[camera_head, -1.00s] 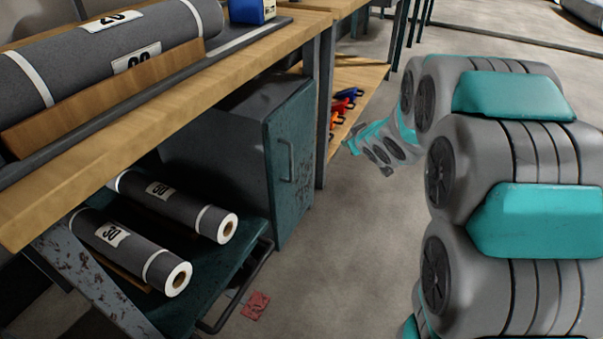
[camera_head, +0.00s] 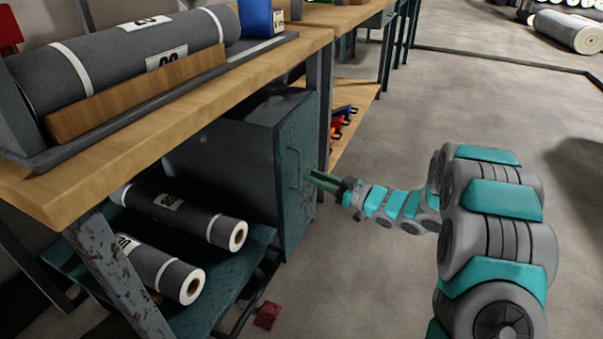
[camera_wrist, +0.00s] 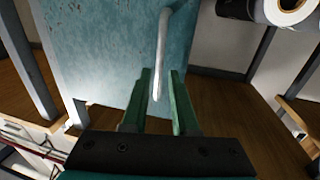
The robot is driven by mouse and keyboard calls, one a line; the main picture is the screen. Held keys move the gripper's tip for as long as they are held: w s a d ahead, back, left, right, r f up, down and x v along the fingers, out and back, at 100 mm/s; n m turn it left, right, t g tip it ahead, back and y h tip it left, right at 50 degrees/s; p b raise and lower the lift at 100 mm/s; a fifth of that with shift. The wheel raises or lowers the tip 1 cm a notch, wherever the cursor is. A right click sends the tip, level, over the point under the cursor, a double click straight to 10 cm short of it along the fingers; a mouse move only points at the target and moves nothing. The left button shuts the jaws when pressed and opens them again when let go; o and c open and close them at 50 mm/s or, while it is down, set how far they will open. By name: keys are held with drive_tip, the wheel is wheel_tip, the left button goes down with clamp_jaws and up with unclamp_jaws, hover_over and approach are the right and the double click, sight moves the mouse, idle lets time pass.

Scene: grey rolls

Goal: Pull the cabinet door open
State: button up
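The cabinet (camera_head: 225,150) is a dark grey box under the workbench. Its worn teal door (camera_head: 297,205) looks shut, and it also fills the upper left of the wrist view (camera_wrist: 105,60). The door handle (camera_head: 293,168) is a slim upright grey bar; it shows in the wrist view too (camera_wrist: 162,45). My gripper (camera_head: 311,178) has green fingers pointing at the door beside the handle. In the wrist view my gripper (camera_wrist: 161,76) is open, with the handle's end between the two fingers and gaps visible on both sides. I cannot tell whether either finger touches it.
Grey rolls (camera_head: 185,212) lie on a teal lower shelf left of the cabinet. A large roll (camera_head: 130,58) rests on the wooden bench top (camera_head: 130,125). A bench leg (camera_head: 325,110) stands just behind the door.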

sight(300, 186)
drive_tip(key=shift+x, duration=3)
drive_tip(key=shift+c, duration=0.2)
drive_tip(key=shift+d, duration=0.1)
clamp_jaws()
